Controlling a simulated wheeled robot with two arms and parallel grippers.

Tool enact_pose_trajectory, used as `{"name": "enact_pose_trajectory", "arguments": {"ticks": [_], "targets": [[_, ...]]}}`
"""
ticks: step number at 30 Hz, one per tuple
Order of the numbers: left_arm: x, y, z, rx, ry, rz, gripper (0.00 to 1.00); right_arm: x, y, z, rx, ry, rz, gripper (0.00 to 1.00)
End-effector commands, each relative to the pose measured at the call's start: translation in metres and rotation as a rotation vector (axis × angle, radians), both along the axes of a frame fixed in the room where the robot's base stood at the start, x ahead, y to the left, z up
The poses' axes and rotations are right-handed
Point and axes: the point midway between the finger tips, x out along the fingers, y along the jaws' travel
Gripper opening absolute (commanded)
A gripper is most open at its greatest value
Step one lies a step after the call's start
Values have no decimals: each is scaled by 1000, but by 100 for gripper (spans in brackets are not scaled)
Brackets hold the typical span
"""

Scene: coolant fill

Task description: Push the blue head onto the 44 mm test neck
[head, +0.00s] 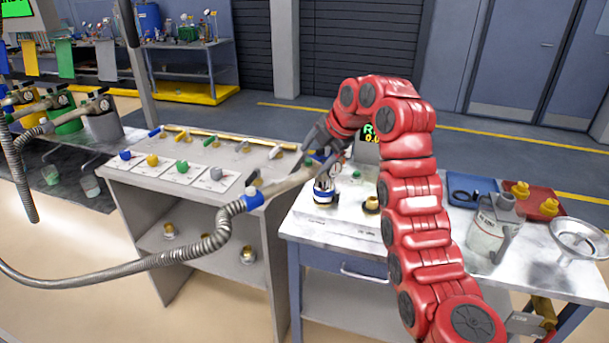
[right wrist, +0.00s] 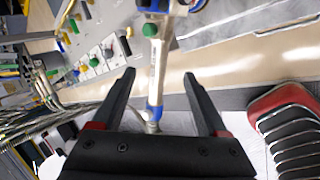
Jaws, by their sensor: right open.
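The blue head (head: 323,190) is upright over a neck on the white plate at the left end of the workbench. It has a blue band, and its grey handle (head: 290,182) runs left to a blue collar (head: 253,200) and a ribbed hose. I cannot tell how far it sits down on the neck. My right gripper (head: 322,148) is open, just above and behind the head and handle. In the right wrist view the handle (right wrist: 155,75) lies beyond the gap between the open fingers (right wrist: 163,88), with nothing held. My left gripper is not in view.
A brass neck (head: 371,203) stands right of the head, before a display (head: 371,134). A jug (head: 490,232), a funnel (head: 578,238), a blue tray (head: 470,192) and a red tray (head: 530,203) are farther right. The hose (head: 190,252) sags across the left front.

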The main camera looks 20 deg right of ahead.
Motion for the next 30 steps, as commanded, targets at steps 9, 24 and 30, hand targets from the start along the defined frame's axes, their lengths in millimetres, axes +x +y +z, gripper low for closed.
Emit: {"name": "enact_pose_trajectory", "arguments": {"ticks": [9, 24, 30], "targets": [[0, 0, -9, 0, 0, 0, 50, -21, -11, 32, -1, 3, 0, 76], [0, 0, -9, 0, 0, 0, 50, -26, -12, 41, 0, 4, 1, 76], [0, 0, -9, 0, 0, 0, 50, -26, -12, 41, 0, 4, 1, 76]]}}
